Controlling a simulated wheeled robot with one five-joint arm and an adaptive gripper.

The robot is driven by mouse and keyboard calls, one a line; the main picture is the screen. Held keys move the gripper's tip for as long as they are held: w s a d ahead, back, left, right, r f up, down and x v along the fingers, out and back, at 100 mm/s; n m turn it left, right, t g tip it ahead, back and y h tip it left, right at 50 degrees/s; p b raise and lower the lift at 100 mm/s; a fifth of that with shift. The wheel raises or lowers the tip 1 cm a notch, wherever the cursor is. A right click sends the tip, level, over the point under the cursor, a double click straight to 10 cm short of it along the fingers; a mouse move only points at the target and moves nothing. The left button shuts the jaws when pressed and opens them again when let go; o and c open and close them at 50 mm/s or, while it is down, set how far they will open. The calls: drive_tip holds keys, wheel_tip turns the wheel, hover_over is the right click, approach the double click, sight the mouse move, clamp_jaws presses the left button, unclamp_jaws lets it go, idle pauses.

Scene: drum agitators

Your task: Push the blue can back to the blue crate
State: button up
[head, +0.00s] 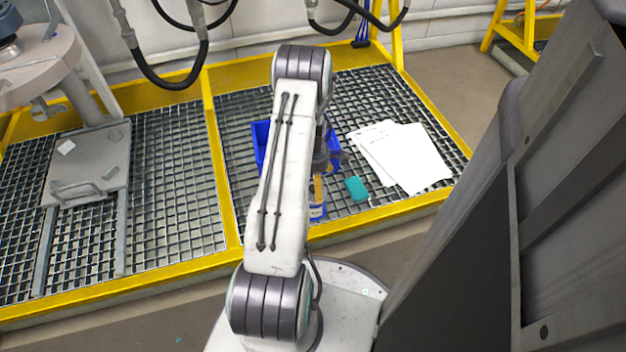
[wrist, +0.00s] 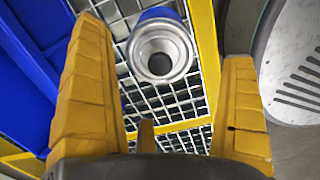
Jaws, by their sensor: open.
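The blue can (head: 318,212) stands on the grating near the yellow front rail in the head view, partly hidden by my arm. In the wrist view the can (wrist: 160,48) shows its round metal end and blue side, in the gap between the two yellow fingers. My gripper (wrist: 166,42) is open, its fingers spread on either side of the can; I cannot tell whether they touch it. In the head view my gripper (head: 318,190) is just above the can, mostly hidden. The blue crate (head: 260,140) is behind my arm, farther back; its wall (wrist: 30,70) fills the left of the wrist view.
A teal block (head: 357,188) and white papers (head: 410,158) lie on the grating to the right. A grey plate with a handle (head: 88,165) lies at the left. Yellow rails (head: 215,165) edge the grating. Open grating lies left of the crate.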

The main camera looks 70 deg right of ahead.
sight(317, 212)
drive_tip(key=shift+f+b, duration=1.1)
drive_tip(key=shift+f, duration=2)
drive_tip(key=c, duration=1.1)
drive_tip(key=shift+c, duration=0.2)
drive_tip(key=shift+w, duration=0.1)
